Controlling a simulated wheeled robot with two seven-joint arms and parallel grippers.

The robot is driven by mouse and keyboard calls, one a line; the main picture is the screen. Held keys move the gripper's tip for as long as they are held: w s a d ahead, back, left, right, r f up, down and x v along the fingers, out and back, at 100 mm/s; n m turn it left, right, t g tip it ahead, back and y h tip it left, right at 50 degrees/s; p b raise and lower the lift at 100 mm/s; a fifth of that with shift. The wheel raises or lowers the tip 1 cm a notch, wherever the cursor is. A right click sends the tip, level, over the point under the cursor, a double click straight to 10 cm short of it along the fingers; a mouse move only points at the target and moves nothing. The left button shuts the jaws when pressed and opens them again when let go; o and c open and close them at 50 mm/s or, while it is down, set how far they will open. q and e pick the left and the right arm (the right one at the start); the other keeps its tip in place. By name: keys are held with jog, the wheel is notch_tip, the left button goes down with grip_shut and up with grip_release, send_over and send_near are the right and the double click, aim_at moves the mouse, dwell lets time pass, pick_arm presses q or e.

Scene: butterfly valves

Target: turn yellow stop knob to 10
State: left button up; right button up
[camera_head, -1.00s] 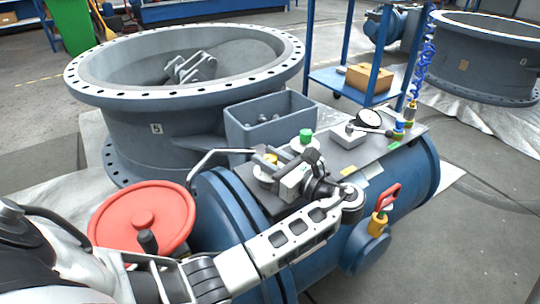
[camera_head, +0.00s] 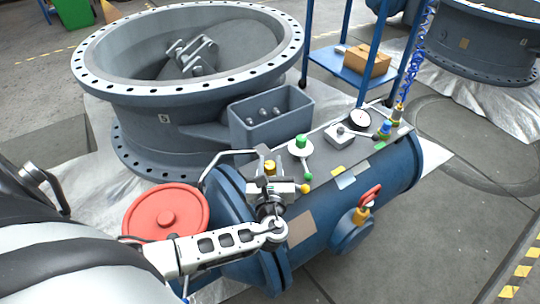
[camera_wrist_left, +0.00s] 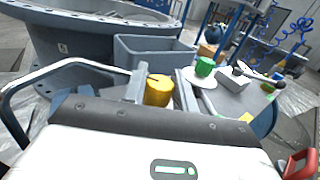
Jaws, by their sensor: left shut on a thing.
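The yellow stop knob (camera_wrist_left: 159,90) stands between the two fingers of my left gripper in the left wrist view. In the head view the knob (camera_head: 270,167) shows just behind the body of my left gripper (camera_head: 269,172), on the panel atop the blue cylinder. My left gripper is shut on the knob. The wrist covers the lower part of the knob, and I cannot read any number or scale by it. My right gripper is not in view.
A green knob (camera_head: 301,142) on a white disc stands just right of the yellow one. A gauge (camera_head: 360,118) and levers sit farther right on the panel. A metal handrail (camera_head: 213,163), a red handwheel (camera_head: 165,212) and a grey open box (camera_head: 271,118) are close by.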

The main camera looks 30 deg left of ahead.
pick_arm(q)
jog(key=shift+m+t+h, duration=1)
jog(key=shift+m+h, duration=0.4)
jog(key=shift+h, duration=0.6)
jog(key=shift+m+h, duration=0.3)
jog(key=shift+h, duration=0.1)
jog(key=o, duration=1)
jog(key=shift+c, duration=0.2)
